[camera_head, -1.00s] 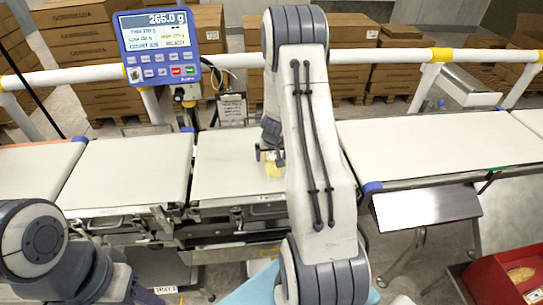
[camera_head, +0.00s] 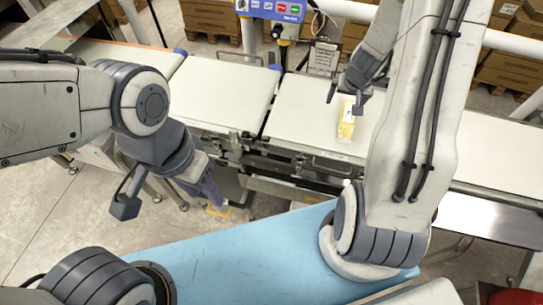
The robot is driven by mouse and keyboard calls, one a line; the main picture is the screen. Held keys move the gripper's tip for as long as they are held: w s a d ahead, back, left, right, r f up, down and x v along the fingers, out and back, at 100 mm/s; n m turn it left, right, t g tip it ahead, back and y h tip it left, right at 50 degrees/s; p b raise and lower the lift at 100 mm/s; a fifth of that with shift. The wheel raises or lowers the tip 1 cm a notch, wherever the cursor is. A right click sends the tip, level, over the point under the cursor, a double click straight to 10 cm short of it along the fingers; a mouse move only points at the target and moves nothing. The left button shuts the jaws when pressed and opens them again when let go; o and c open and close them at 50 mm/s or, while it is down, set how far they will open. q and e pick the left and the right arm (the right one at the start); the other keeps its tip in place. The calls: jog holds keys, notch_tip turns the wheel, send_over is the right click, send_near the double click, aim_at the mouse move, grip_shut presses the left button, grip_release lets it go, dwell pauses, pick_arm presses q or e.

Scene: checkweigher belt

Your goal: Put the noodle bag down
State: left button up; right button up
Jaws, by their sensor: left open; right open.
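The noodle bag (camera_head: 346,124), a small clear pack with yellow contents, lies on the white weighing belt (camera_head: 300,112), left of my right forearm. My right gripper (camera_head: 345,100) is open just above the bag's far end, its two fingers spread to either side. I cannot tell whether a finger still touches the bag. My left gripper (camera_head: 212,196) hangs in front of the belts, low and away from the bag. It is open and empty as far as I see, with its fingertips small and partly hidden.
Another white belt section (camera_head: 222,90) adjoins on the left. The blue control panel (camera_head: 272,8) stands behind the belts, cut off by the top edge. A light blue surface (camera_head: 255,262) lies in front. Cardboard boxes (camera_head: 510,70) stand behind the rail.

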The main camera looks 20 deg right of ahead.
jog(key=s+a+r+n+y, duration=0.2)
jog(key=a+r+n, duration=0.15)
jog(key=a, duration=0.75)
jog(key=s+a+r+n+y, duration=0.15)
jog(key=a+r, duration=0.35)
jog(key=a, duration=0.6)
jog(key=s+a+r+n+g, duration=0.2)
jog(key=s+a, duration=0.3)
jog(key=s, duration=0.5)
jog(key=s+a+r+n+g, duration=0.2)
jog(key=s+a+n, duration=0.3)
jog(key=s, duration=0.6)
jog(key=shift+r+n+h, duration=0.3)
jog(key=shift+r+h, duration=0.05)
jog(key=shift+r, duration=0.4)
notch_tip(320, 180, down, 2)
jog(key=shift+f+b, duration=0.1)
jog(key=shift+b, duration=0.95)
